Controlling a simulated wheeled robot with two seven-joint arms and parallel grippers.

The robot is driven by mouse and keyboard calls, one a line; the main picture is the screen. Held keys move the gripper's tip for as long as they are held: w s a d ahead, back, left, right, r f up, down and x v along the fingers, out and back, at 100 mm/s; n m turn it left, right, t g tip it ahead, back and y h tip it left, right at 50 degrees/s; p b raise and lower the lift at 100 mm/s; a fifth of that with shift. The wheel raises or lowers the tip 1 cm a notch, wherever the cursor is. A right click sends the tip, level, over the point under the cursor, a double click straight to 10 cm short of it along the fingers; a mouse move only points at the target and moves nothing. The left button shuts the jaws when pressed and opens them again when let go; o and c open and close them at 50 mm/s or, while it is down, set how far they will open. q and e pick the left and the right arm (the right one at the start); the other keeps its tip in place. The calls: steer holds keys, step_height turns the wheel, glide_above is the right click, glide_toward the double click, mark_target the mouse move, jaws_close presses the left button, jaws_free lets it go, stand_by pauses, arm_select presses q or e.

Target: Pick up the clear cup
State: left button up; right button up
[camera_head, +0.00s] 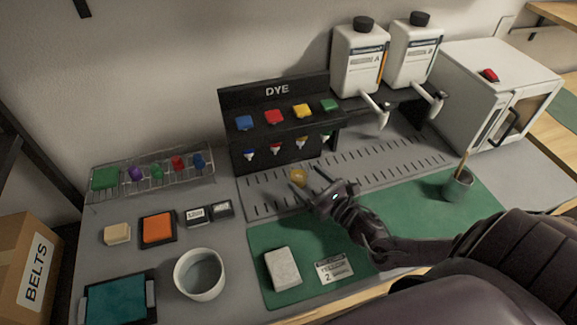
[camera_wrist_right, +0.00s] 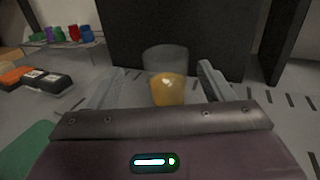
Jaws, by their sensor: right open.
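The clear cup (camera_head: 299,177) with yellow-orange liquid in its lower part stands on the slotted grey drip area in front of the dye rack. It also shows in the right wrist view (camera_wrist_right: 167,88), upright, with an empty see-through upper part. My right gripper (camera_head: 308,180) is open, its fingers pointing toward the rack. In the right wrist view the cup shows between the two fingers (camera_wrist_right: 158,75), with a gap on each side; its base is partly hidden by the gripper body. My left gripper is not in view.
The black dye rack (camera_head: 274,91) with coloured taps stands just behind the cup. White bottles (camera_head: 358,58) with spouts stand behind to the right. A white bowl (camera_head: 200,274), green mats (camera_head: 256,239) and a brush pot (camera_head: 458,187) are nearby.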

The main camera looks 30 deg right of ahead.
mark_target(293, 165)
steer(key=shift+w+a+r, duration=0.1)
steer(key=shift+w, duration=0.7)
steer(key=w, duration=0.2)
steer(key=w+f, duration=0.1)
steer(key=w, duration=0.1)
steer(key=shift+w, duration=0.65)
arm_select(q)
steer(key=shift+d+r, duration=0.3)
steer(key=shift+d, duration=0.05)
arm_select(e)
steer(key=c, duration=0.5)
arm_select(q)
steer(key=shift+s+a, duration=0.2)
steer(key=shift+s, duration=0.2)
arm_select(e)
steer(key=c, duration=0.6)
steer(key=shift+s+a, duration=0.1)
steer(key=shift+c, duration=0.2)
